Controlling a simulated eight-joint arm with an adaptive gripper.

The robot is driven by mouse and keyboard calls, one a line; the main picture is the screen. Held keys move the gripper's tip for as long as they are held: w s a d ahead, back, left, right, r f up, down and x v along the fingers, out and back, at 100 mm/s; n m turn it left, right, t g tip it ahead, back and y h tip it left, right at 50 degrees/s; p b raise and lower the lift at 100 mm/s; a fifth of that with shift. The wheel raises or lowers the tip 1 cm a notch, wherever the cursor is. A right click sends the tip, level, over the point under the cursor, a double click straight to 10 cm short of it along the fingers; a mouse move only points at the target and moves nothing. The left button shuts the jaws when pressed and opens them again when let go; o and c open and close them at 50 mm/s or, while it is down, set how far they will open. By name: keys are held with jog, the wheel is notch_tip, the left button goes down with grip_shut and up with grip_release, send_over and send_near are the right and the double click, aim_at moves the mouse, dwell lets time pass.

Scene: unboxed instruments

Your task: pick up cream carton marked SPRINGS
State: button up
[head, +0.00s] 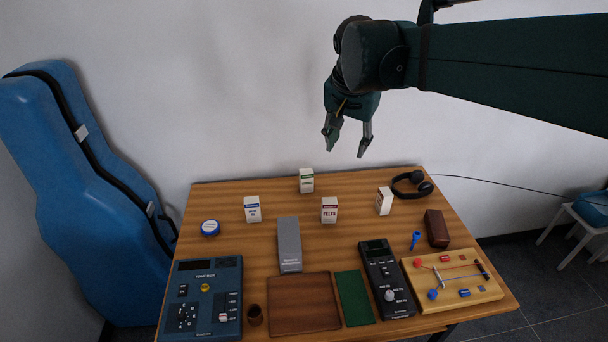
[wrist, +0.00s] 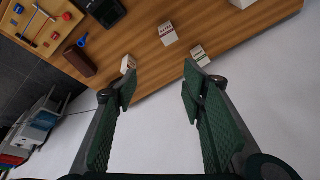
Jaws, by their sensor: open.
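Several cream cartons stand upright on the wooden table. The back carton with a green band (head: 306,181) has lettering too small to read surely; it may be the SPRINGS one. It also shows in the wrist view (wrist: 201,56), just beyond the right finger. A red-banded carton (head: 329,210) reads FELTS and shows in the wrist view (wrist: 168,33). A carton with a dark red band (head: 384,201) stands to its right, its word unclear, and shows near the left finger (wrist: 128,65). My gripper (head: 347,145) is open and empty above the table's back edge.
A blue-banded carton (head: 252,209) and a blue round tin (head: 210,228) stand left. A grey box (head: 289,245) lies in the middle. Headphones (head: 411,185) and a brown block (head: 437,228) are right. Instruments fill the front. A white wall is behind.

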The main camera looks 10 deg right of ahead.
jog(key=w+a+f+m+g+h+p, duration=0.1)
jog(key=w+a+m, duration=0.1)
jog(key=w, duration=0.6)
jog(key=w+a+f+m+g+p, duration=0.1)
jog(key=w+m+p, duration=0.15)
jog(key=w, duration=0.55)
jog(key=m+g+h+p, duration=0.1)
jog(key=m, duration=0.4)
send_over(310, 182)
jog(key=w+a, duration=0.1)
jog(key=a, duration=0.1)
notch_tip(310, 182, down, 8)
jog(key=shift+g, duration=0.3)
jog(key=f, duration=2)
jog(key=shift+w+d+f, duration=0.15)
jog(key=shift+w+f, duration=0.1)
jog(key=shift+w, duration=0.05)
jog(key=shift+x, duration=1.3)
jog(key=shift+x, duration=2.6)
jog(key=shift+w, duration=0.15)
